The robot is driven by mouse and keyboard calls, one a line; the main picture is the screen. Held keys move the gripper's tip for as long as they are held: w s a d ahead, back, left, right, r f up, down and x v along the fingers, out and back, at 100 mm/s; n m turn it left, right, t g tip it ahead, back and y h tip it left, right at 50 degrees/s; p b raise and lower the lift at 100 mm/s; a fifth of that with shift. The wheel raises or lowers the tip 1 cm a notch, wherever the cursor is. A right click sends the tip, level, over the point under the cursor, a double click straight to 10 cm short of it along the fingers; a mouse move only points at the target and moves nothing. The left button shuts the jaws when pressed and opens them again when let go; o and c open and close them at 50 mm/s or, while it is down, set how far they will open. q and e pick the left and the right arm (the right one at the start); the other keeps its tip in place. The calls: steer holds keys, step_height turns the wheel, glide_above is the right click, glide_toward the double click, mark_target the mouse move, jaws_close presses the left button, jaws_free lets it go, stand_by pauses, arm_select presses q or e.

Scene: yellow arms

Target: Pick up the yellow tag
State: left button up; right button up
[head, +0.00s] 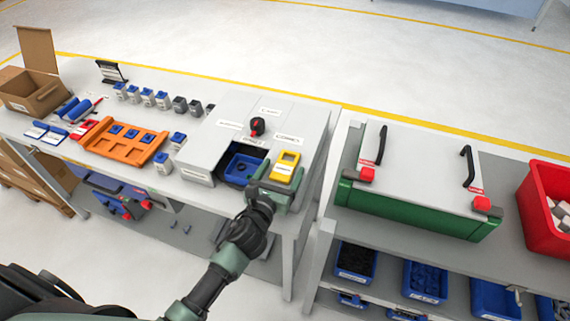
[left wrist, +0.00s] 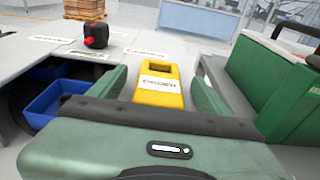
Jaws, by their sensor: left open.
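The yellow tag (head: 286,166) is a flat yellow piece with a white label and a square opening near its far end. It lies on the right part of the grey worktop. It also shows in the left wrist view (left wrist: 158,85), near the middle. My left gripper (head: 276,177) is open, just in front of the tag. In the left wrist view its green fingers (left wrist: 160,92) stand on either side of the tag, with a visible gap on both sides. My right gripper is not in view.
A blue bin (head: 240,168) sits in a recess left of the tag. A black knob with red (head: 257,126) stands behind it. A green case (head: 420,190) stands on the table to the right. An orange tray (head: 124,141) and small blue-topped parts are further left.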

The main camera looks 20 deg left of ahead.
arm_select(q)
steer(key=shift+w+f, duration=0.1)
steer(key=shift+w, duration=0.2)
steer(key=c, duration=1.5)
steer(key=shift+o, duration=0.2)
steer(key=shift+s, duration=0.1)
